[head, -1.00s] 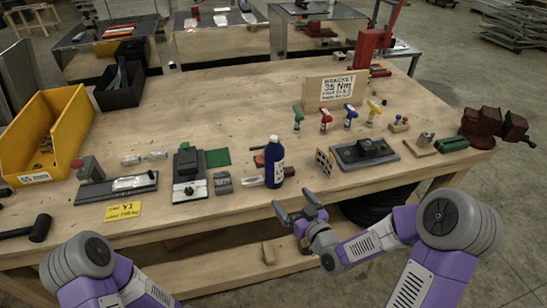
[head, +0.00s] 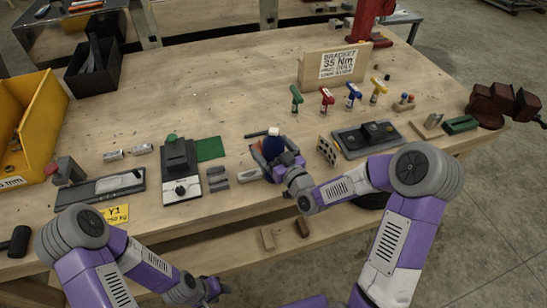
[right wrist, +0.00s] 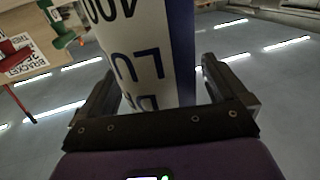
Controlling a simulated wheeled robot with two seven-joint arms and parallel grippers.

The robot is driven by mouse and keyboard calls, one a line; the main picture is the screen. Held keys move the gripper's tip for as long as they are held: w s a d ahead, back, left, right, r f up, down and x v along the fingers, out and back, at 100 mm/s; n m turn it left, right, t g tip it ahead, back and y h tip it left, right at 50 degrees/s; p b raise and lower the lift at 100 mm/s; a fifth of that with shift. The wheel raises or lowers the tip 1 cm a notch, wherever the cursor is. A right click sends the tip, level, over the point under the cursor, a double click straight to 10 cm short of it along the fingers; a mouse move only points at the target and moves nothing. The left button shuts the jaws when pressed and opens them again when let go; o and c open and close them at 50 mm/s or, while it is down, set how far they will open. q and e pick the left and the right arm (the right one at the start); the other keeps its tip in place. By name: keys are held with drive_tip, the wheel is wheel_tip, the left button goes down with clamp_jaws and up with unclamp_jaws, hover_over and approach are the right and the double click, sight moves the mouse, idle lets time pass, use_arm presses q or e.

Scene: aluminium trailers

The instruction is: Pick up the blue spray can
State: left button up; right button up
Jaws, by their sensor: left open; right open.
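The blue spray can (head: 272,146) stands on the wooden workbench near its front edge, partly hidden by my right gripper (head: 274,160). In the right wrist view the can (right wrist: 150,50), with its white label and blue band, fills the space between the two fingers of my right gripper (right wrist: 165,95). The fingers are open, one on each side of the can. My left gripper (head: 205,290) is low in the head view, in front of the bench and away from the can. Its jaws are small and hard to make out there.
The workbench (head: 200,80) carries a black and grey device (head: 180,165) left of the can and a checkered plate (head: 327,150) to its right. Several coloured tools stand behind to the right, before a bracket sign (head: 335,65). The bench's middle is clear.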

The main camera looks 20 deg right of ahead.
drive_tip(key=shift+w+a, duration=0.2)
drive_tip(key=shift+w, duration=0.35)
drive_tip(key=shift+r, duration=0.1)
drive_tip(key=c, duration=1.3)
